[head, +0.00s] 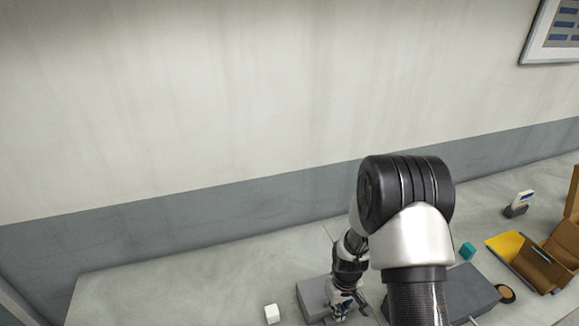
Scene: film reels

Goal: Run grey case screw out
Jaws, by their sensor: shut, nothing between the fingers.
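My gripper (344,306) is at the bottom of the head view, small and partly behind my arm. It is shut and points down over a grey block-shaped case (311,297), overlapping its right side. I cannot tell whether the fingertips touch it. A darker grey box (472,288) lies to the right, partly hidden by my arm. No screw can be made out on either one; the area under my gripper is hidden.
A white cube (272,313) stands left of the case on the pale table (190,285). To the right are a teal cube (467,250), a small round brown item (506,293), an open brown box (541,266) with a yellow sheet (505,246), and a small card stand (518,204). The table's left is clear.

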